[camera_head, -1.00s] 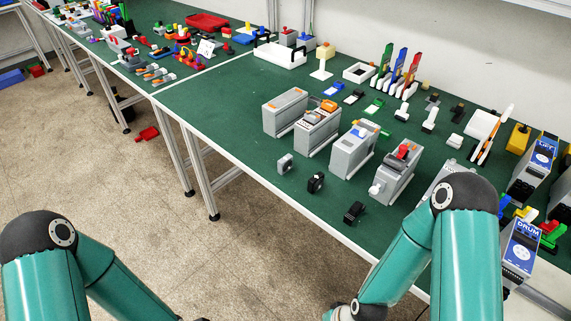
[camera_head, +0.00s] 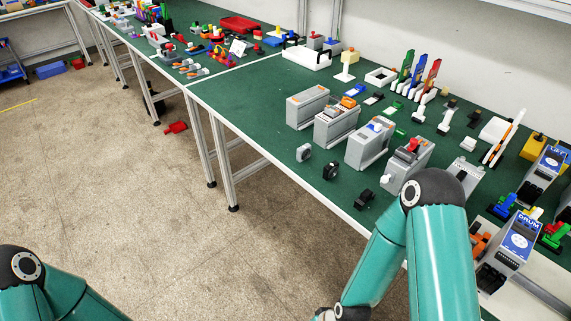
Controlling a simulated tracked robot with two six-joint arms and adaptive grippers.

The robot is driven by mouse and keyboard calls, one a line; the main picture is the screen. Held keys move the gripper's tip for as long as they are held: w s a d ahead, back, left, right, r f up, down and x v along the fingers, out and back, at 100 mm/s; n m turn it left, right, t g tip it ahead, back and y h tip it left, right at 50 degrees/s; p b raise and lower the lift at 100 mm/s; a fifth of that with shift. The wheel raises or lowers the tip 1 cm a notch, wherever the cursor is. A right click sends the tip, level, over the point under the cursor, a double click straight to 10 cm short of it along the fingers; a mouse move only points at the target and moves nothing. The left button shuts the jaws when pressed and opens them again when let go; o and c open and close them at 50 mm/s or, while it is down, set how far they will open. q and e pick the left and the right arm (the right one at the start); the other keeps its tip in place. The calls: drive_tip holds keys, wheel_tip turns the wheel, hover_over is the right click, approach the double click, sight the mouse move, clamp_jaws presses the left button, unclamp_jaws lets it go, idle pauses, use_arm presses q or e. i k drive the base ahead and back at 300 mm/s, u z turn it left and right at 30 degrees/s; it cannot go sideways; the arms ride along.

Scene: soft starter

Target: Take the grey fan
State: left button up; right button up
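A small round grey part, which looks like the grey fan (camera_head: 304,152), stands near the front edge of the green table (camera_head: 262,128). A similar black round part (camera_head: 330,171) stands just to its right. My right arm comes in from the lower right, in front of the table edge, well apart from the grey fan. My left arm is at the lower left over the floor. Neither gripper's fingers show in the view, so what they hold is hidden.
Several grey box units, such as the one with a blue top (camera_head: 369,143), stand behind and right of the fan. A small black block (camera_head: 364,199) lies near the front edge. The table left of the fan is clear.

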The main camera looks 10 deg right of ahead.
sight(305, 152)
drive_tip(key=u, duration=0.85)
drive_tip(key=k, duration=0.9)
drive_tip(key=u, duration=0.85)
drive_tip(key=i, duration=0.45)
drive_tip(key=z, duration=0.65)
drive_tip(key=i, duration=1.25)
drive_tip(key=z, duration=1.3)
drive_tip(key=i, duration=0.8)
drive_tip(key=z, duration=0.6)
drive_tip(key=k, duration=0.85)
drive_tip(key=z, duration=0.2)
drive_tip(key=i, duration=0.85)
drive_tip(key=u, duration=0.05)
